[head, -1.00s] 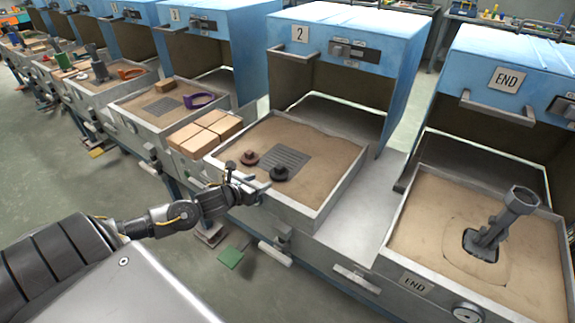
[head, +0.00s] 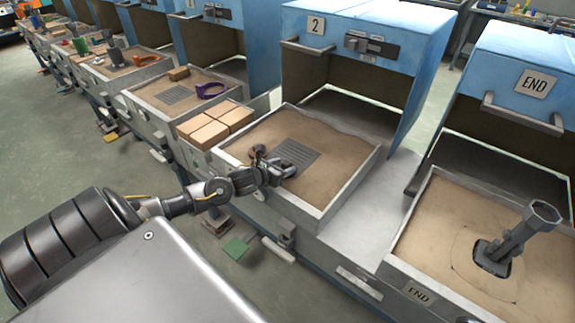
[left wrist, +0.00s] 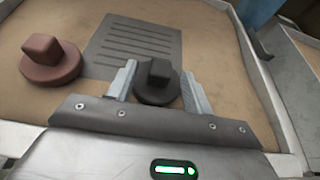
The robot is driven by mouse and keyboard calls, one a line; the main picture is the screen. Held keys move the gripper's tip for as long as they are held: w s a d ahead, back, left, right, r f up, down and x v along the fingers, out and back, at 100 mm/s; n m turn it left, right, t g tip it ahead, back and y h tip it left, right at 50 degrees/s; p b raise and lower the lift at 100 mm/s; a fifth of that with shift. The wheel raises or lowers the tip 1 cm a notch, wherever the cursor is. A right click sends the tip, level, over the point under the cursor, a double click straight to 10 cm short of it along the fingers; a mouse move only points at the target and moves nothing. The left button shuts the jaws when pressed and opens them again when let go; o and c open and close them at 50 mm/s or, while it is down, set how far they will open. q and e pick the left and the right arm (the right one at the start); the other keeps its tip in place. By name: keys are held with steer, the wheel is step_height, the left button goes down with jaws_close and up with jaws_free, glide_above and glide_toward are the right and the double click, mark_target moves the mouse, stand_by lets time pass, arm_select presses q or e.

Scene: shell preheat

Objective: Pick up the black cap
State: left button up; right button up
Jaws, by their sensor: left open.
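The black cap (left wrist: 157,84) is a round disc with a square knob on top. It sits on the sand at the near edge of the grey slotted grate, in the tray (head: 345,187) of station 2. My left gripper (left wrist: 160,82) is open, with one finger on each side of the cap; whether the fingers touch it I cannot tell. In the head view my left gripper (head: 272,165) reaches over the tray's near wall and mostly hides the cap. My right gripper is not in view.
A reddish-brown cap (left wrist: 52,62) sits close to the left of the black one; my arm partly covers it in the head view. Tan blocks (head: 208,133) stand left of the tray. The END tray (head: 460,255) holds a grey upright part (head: 515,238).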

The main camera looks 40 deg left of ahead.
arm_select(q)
steer(key=x, duration=0.5)
steer(key=shift+w+r+p, duration=0.2)
steer(key=shift+p, duration=0.2)
steer(key=c, duration=1.1)
steer(key=shift+o, duration=0.2)
